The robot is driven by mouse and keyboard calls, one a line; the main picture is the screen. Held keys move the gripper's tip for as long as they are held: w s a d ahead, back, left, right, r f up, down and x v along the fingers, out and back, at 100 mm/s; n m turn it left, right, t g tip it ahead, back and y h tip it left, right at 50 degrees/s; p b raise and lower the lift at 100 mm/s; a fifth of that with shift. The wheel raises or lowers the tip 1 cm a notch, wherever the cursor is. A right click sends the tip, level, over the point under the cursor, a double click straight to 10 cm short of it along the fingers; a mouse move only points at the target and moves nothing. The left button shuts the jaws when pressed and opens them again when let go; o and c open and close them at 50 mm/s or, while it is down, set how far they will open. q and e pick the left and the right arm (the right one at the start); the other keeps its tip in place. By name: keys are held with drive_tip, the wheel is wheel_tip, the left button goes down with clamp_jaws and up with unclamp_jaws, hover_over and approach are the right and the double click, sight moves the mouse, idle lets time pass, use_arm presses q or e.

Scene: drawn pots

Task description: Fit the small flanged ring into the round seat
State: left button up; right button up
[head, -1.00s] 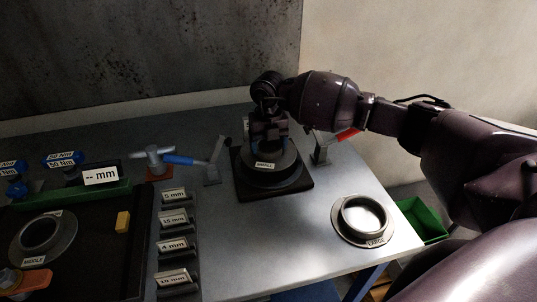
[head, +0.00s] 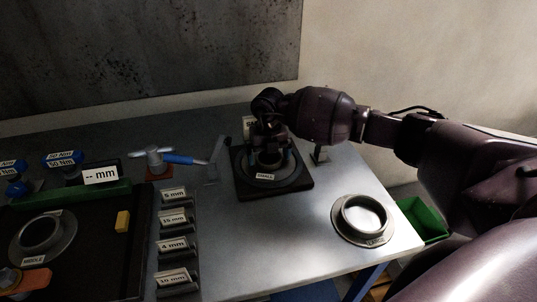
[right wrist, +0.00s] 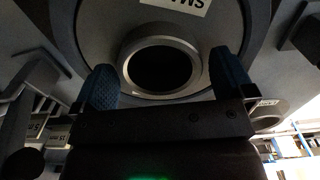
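The small flanged ring (head: 265,177), a dark grey ring labelled SMALL, is at the round seat on the black square base plate (head: 300,187) in the head view. Its flange looks low on the seat; I cannot tell whether it lies fully flush. My right gripper (head: 273,158) points down over it, blue fingertips on opposite sides of the raised collar. The seat is mostly hidden by the ring. My left gripper is out of view.
A LARGE ring (head: 363,217) lies at the right table edge, a MIDDLE ring (head: 42,236) on the dark board at left. Clamp levers (head: 219,160) flank the base plate. Labelled blocks (head: 173,218) line the board. A green bin (head: 424,219) is beyond the right edge.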

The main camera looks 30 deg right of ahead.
drive_tip(key=shift+r, duration=0.1)
drive_tip(key=shift+r, duration=0.3)
wheel_tip(320, 180, up, 12)
drive_tip(key=shift+f, duration=0.25)
idle(0.5)
